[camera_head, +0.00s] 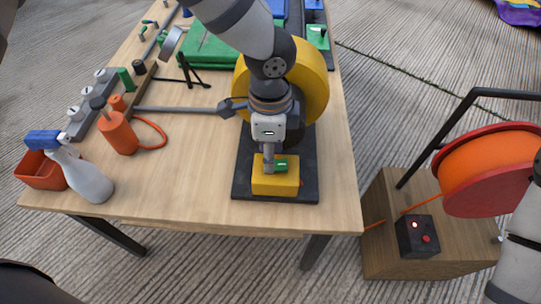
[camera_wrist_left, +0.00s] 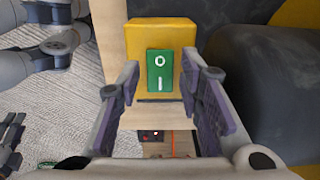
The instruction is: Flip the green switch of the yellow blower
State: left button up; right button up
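The yellow blower has a large round yellow housing (camera_head: 312,75) and a small yellow switch box (camera_head: 276,184), both on a dark base plate on the wooden table. The green switch (camera_head: 282,165) is on the box. In the left wrist view the switch (camera_wrist_left: 159,70) shows a white O above a white I; I cannot tell which side is pressed. My left gripper (camera_head: 268,170) points down at the box and partly covers it in the head view. In the wrist view its two fingers (camera_wrist_left: 168,84) are apart, either side of the switch, with nothing between the pads. My right arm (camera_head: 520,245) is at the right edge; its fingers do not show clearly.
An orange-red hose reel (camera_head: 490,165) stands on a wooden box with a black control unit (camera_head: 417,236), right of the table. A spray bottle (camera_head: 88,178), a red bin (camera_head: 42,170) and an orange can (camera_head: 118,132) are at the left. The table's front middle is clear.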

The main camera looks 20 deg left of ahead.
aim_at(276, 166)
pick_arm(q)
notch_tip(276, 166, down, 2)
jog(key=shift+f, duration=0.25)
pick_arm(e)
jog(key=shift+s+f, duration=0.2)
pick_arm(q)
grip_shut()
jog(key=shift+w+d+r+y, duration=0.1)
jog(key=shift+d+y, duration=0.05)
jog(key=shift+y, duration=0.65)
jog(key=shift+d+g+y, duration=0.25)
jog(key=shift+g+y, duration=0.15)
jog(key=shift+y, duration=0.8)
jog(key=shift+r, duration=0.1)
pick_arm(e)
jog(key=shift+s+f, duration=0.2)
